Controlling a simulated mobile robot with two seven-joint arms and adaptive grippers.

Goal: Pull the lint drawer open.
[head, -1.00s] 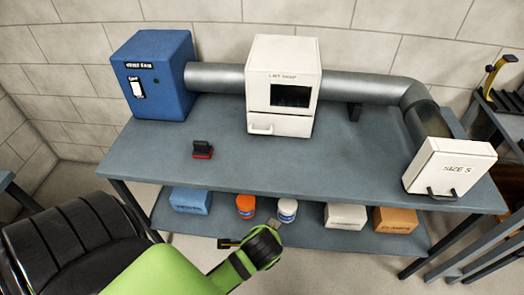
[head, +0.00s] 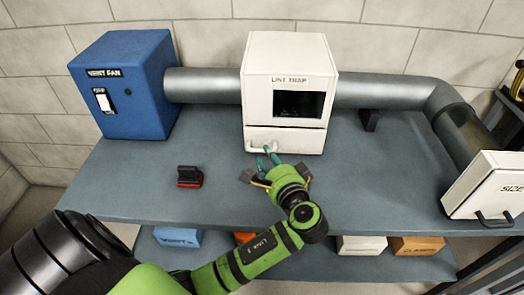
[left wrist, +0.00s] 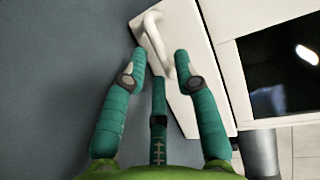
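The lint drawer (head: 308,142) is the white lower front of the box labelled LINT TRAP (head: 289,62); it looks closed, flush under the dark window. Its white bar handle (head: 256,149) is at the drawer's left side. My left gripper (head: 270,153) is right at the handle, in front of the drawer. In the left wrist view, its green fingers (left wrist: 160,58) are apart, with the handle (left wrist: 157,38) between and just beyond the fingertips. I cannot tell whether they touch it. The drawer front (left wrist: 188,30) also shows there. My right gripper is out of view.
A blue vent fan box (head: 125,85) stands left, joined by a grey duct (head: 205,85) to the trap. A red-and-black brush-like item (head: 189,176) lies on the bench (head: 140,185). A white SIZE box (head: 487,185) stands right. Several boxes sit on the shelf below.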

